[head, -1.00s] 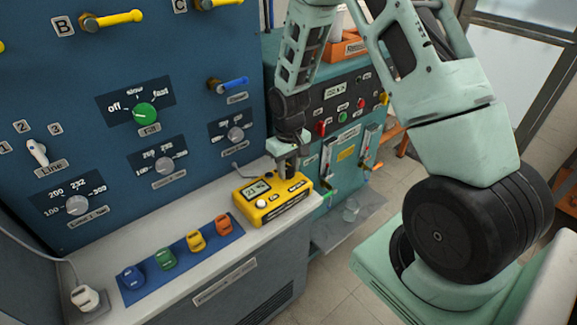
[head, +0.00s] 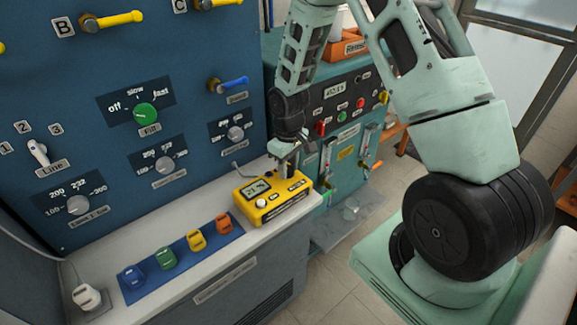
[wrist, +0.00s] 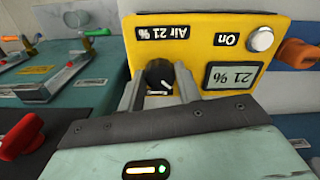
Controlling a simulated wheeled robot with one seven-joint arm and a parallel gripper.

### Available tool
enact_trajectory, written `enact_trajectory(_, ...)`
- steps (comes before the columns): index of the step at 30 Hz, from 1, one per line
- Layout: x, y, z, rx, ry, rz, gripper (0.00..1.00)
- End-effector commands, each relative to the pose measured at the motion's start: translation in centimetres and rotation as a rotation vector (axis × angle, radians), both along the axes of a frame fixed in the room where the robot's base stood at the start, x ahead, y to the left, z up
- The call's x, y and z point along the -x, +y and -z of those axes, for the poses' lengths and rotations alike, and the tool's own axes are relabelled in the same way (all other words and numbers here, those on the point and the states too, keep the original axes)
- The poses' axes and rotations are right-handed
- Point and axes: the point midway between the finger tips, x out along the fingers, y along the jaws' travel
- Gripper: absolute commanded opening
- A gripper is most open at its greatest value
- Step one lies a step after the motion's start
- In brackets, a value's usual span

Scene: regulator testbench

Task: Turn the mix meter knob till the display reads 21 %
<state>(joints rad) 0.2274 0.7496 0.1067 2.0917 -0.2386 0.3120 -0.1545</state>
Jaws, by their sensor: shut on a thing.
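The yellow mix meter (head: 271,203) lies on the pale bench top. Its display (head: 256,189) appears to read 21 %. The black knob (wrist: 159,75) with a pale pointer line sits beside the label "Air 21 %". My gripper (wrist: 160,88) is shut on the knob, one finger on each side. In the head view my gripper (head: 288,170) comes down from above onto the meter's far right part and hides the knob.
Several coloured clips, blue, green, yellow and orange (head: 224,223), stand on a blue mat (head: 183,265) left of the meter. A blue panel with knobs and levers (head: 120,110) rises behind. A teal bench with valves (head: 345,125) stands to the right.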

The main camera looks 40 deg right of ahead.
Motion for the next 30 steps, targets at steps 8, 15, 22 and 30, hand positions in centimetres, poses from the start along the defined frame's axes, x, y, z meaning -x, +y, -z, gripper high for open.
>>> enact_trajectory(8, -0.1, 0.0, 0.0, 0.001, -0.002, 0.001, 0.56)
enact_trajectory(15, -0.1, 0.0, -0.9, 0.0, -0.003, 0.001, 0.56)
enact_trajectory(22, -0.2, -0.1, -5.3, 0.001, -0.008, 0.003, 0.56)
enact_trajectory(30, -0.2, -0.1, -11.7, 0.002, -0.009, 0.001, 0.56)
